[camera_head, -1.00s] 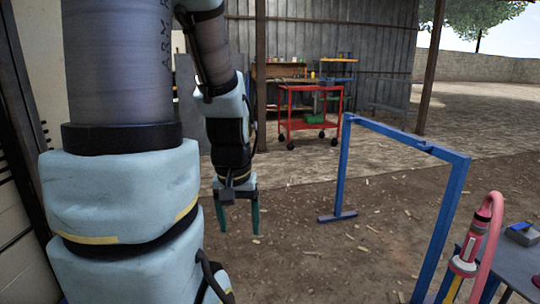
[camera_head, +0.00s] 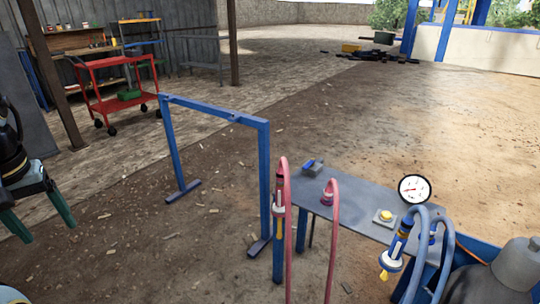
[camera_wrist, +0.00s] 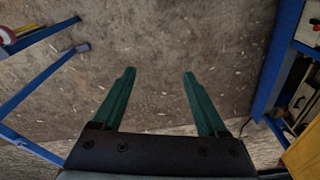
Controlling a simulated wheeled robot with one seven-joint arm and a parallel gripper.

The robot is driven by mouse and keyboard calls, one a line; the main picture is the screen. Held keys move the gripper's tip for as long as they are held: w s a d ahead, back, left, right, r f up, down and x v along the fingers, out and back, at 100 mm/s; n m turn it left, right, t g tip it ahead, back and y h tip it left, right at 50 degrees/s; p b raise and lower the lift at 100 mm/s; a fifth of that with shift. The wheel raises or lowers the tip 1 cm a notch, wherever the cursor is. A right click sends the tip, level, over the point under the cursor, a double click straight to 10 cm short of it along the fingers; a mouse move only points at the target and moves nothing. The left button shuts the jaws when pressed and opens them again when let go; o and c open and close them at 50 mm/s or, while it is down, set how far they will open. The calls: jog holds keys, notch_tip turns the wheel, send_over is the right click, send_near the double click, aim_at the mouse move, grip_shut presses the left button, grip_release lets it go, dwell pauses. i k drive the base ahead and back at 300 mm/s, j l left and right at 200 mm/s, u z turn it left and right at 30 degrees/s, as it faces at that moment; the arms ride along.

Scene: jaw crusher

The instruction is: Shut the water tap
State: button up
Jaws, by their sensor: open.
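My gripper (camera_head: 45,225) is at the left edge of the head view, open and empty, its green fingers pointing down over bare ground. In the wrist view my gripper (camera_wrist: 159,78) has its two fingers spread with only dirt below. No tap is clearly recognisable. A red hose with a fitting (camera_head: 279,200) rises at the near left of a grey bench (camera_head: 345,207). A blue hose (camera_head: 412,225) with a fitting with yellow parts (camera_head: 390,262) stands at its near right. My gripper is far from both.
A blue frame (camera_head: 265,180) stands between my gripper and the bench. A gauge (camera_head: 414,189) and a yellow button (camera_head: 386,215) are at the bench's right. A red cart (camera_head: 120,100) is at the back left.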

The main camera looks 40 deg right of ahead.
aim_at(312, 162)
jog(key=i+l, duration=0.1)
jog(key=l, duration=0.3)
jog(key=i+l, duration=0.1)
jog(key=l, duration=0.3)
jog(key=i+l, duration=0.15)
jog(key=l, duration=0.25)
jog(key=i+l, duration=0.1)
jog(key=l, duration=0.3)
